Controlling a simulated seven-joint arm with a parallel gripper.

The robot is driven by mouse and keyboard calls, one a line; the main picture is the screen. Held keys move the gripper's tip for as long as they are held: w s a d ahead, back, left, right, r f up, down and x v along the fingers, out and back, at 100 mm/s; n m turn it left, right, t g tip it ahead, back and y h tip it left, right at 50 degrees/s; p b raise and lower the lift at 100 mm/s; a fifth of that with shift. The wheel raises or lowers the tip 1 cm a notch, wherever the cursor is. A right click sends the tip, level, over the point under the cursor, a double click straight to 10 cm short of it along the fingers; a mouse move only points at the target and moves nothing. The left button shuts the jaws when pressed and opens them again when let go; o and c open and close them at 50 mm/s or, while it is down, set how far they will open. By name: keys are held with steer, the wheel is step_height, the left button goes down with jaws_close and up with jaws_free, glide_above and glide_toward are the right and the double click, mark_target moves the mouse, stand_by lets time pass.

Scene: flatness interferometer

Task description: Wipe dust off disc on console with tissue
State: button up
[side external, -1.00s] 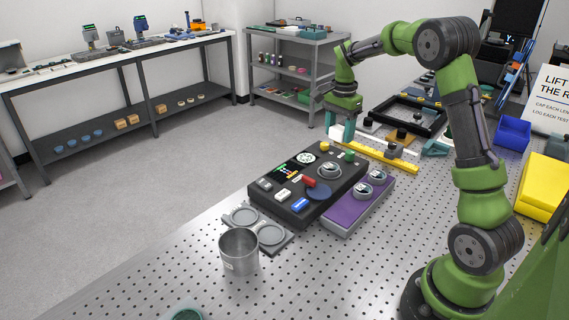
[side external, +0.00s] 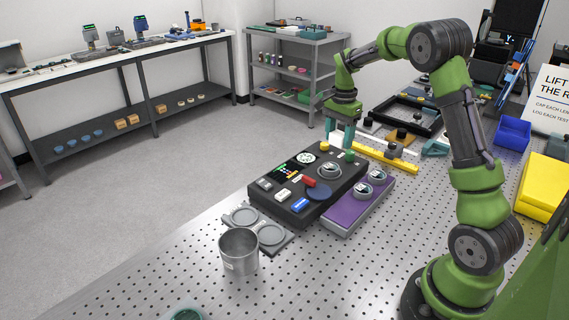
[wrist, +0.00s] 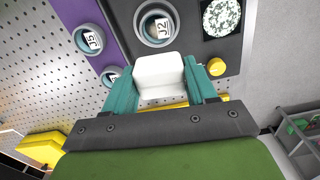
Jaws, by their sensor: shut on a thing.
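The dark console (side external: 262,197) stands on the perforated table. A round disc labelled J2 (side external: 329,170) sits in a grey ring holder on it; in the wrist view the J2 disc (wrist: 157,27) is at top centre. I cannot clearly make out dust on it. My gripper (side external: 339,147) is above the console's far end, pointing down. In the wrist view my gripper (wrist: 161,76) has its teal fingers shut on a white tissue (wrist: 160,70). The tissue appears just short of the J2 holder in that picture, its height above the console unclear.
A purple block (side external: 345,212) with labelled discs, including J5 (wrist: 90,40), adjoins the console. A speckled round target (wrist: 222,17) and a yellow knob (wrist: 216,67) are on the console. A yellow bar (side external: 385,157) lies behind. A metal cup (side external: 239,252) stands in front.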

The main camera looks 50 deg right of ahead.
mark_target(325, 170)
steer(key=shift+f, duration=2.4)
steer(key=shift+w+a+f, duration=0.1)
steer(key=shift+a+f, duration=0.6)
steer(key=shift+f, duration=0.05)
steer(key=shift+w+a, duration=0.2)
steer(key=shift+a, duration=1.65)
steer(key=shift+s+d, duration=0.15)
steer(key=shift+d, duration=1.05)
steer(key=shift+s+d, duration=0.15)
steer(key=shift+d, duration=1.05)
steer(key=shift+d+r, duration=0.1)
steer(key=shift+d, duration=0.15)
steer(key=shift+a+r, duration=0.1)
steer(key=shift+r, duration=3.85)
